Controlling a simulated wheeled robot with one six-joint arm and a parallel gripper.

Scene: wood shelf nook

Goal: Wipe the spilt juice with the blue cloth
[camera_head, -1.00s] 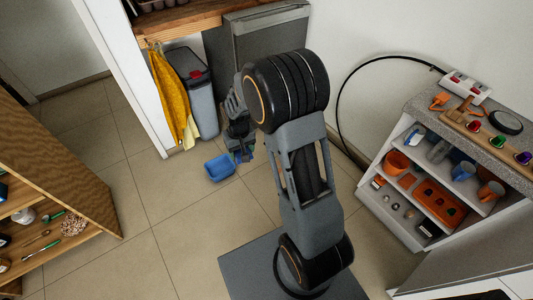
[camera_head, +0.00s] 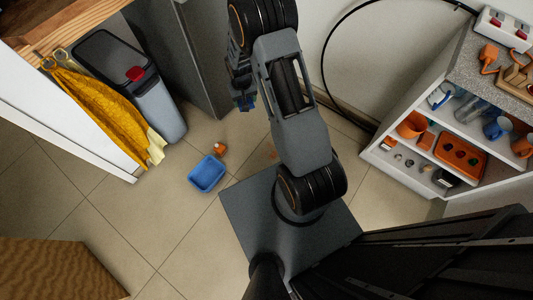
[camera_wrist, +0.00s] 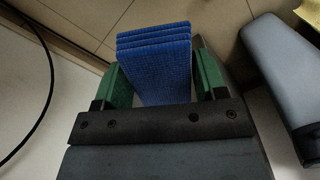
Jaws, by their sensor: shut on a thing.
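My gripper (camera_wrist: 160,70) is shut on the folded blue cloth (camera_wrist: 155,58), which sits between its two green fingers in the wrist view. In the head view the cloth (camera_head: 246,102) shows as a small blue patch below the gripper end of my arm, above the floor. A faint orange patch (camera_head: 272,155), which looks like the spilt juice, lies on the floor tiles left of my forearm. My arm may hide part of it. The cloth appears apart from this patch.
A blue tub (camera_head: 207,187) and a small orange container (camera_head: 219,149) are on the floor near the patch. A grey bin (camera_head: 160,110) and hanging yellow towel (camera_head: 100,110) stand left. A white shelf (camera_head: 385,165) stands right; a black cable (camera_head: 325,55) runs along the wall.

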